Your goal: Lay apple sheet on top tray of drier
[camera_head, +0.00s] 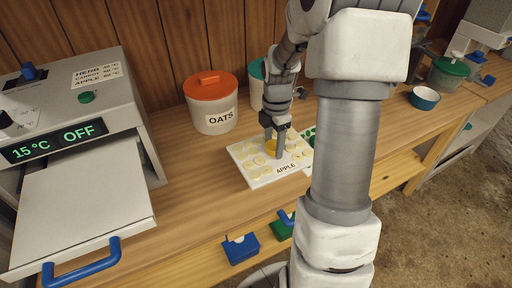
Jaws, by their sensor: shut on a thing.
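The apple sheet (253,178) is a white sheet labelled APPLE with several pale yellow slices on it. It lies on the wooden counter near the middle of the view. My gripper (273,148) reaches down over the sheet's middle and is shut on a yellow part there, likely the sheet's grip. The fingertips are small in the view, and my arm hides the sheet's right end. The drier (70,115) stands at the left, its display reading 15 °C OFF. Its top tray (85,205) is pulled out toward the front, with a blue handle, and looks bare.
An OATS canister (211,105) with an orange lid stands behind the sheet, with a teal-lidded canister (256,92) beside it. A teal bowl (424,98) is at the right. Counter between tray and sheet (190,190) is clear.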

